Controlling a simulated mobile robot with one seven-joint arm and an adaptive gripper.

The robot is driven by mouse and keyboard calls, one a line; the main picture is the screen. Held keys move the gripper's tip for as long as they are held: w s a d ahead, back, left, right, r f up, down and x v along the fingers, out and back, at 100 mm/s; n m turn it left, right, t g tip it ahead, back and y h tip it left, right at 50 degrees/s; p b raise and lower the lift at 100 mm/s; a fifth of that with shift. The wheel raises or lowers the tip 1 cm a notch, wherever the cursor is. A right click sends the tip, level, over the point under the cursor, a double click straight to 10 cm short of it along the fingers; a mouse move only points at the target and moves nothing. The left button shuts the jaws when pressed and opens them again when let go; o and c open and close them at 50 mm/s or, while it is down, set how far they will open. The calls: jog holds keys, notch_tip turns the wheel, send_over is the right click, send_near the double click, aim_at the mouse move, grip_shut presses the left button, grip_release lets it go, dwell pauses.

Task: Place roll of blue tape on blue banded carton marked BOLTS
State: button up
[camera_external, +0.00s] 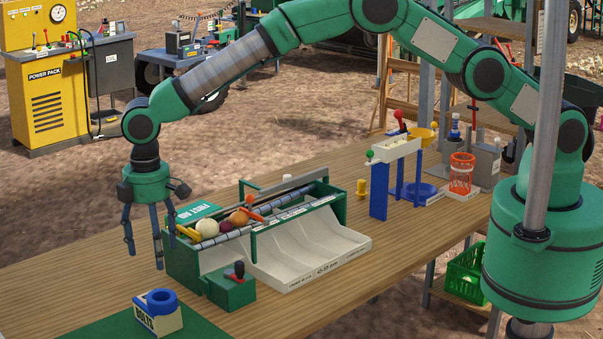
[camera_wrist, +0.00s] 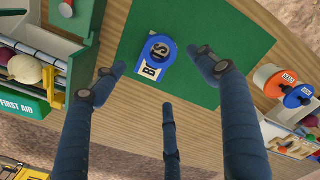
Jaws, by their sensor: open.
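The roll of blue tape (camera_external: 163,308) lies on top of the cream and blue carton marked BOLTS (camera_external: 172,323) at the table's front left. In the wrist view the roll (camera_wrist: 159,37) covers part of the carton (camera_wrist: 152,72), and some letters show beside it or through its hole. My gripper (camera_external: 150,248) is open and empty, pointing down above the table, apart from the roll and carton. In the wrist view its three fingers (camera_wrist: 163,82) are spread, with the roll and carton beyond their tips, in the upper middle.
The carton stands on a green mat (camera_external: 205,328). A green-and-white sorting rack (camera_external: 320,250) with onions and a FIRST AID box (camera_external: 199,213) stands right of my gripper. Red and blue containers (camera_wrist: 270,80) sit past the mat's right side in the wrist view. Bare wood (camera_external: 75,285) lies left.

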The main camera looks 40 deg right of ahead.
jog(key=w+d+r+m+t+y, duration=0.15)
jog(key=w+d+r, duration=0.35)
jog(key=d+r, duration=0.9)
jog(key=w+d+r+m, duration=0.3)
jog(key=w+d+r, duration=0.2)
jog(key=d+r, duration=0.9)
jog(key=s+d+r+m, duration=0.1)
jog(key=d+r, duration=0.2)
jog(key=d, duration=0.5)
jog(key=s+d+r+m, duration=0.1)
jog(key=s+d+r, duration=0.15)
jog(key=d, duration=0.45)
jog(key=s+d+r+m+t, duration=0.1)
jog(key=s+d+r, duration=0.1)
jog(key=s+d, duration=0.35)
jog(key=s+d+r+m+t, duration=0.1)
jog(key=s+d+r, duration=0.15)
jog(key=d, duration=0.65)
jog(key=s+d+r+m, duration=0.1)
jog(key=s+d+r, duration=0.15)
jog(key=d, duration=0.45)
jog(key=s+d+f+m+t, duration=0.1)
jog(key=s+d+f+m, duration=0.1)
jog(key=s+d, duration=0.4)
jog(key=s+d+f+m+t+h, duration=0.1)
jog(key=s+d+f+m, duration=0.1)
jog(key=s+d, duration=0.5)
jog(key=s, duration=0.5)
jog(key=shift+s+d+f, duration=0.3)
jog(key=shift+f, duration=0.05)
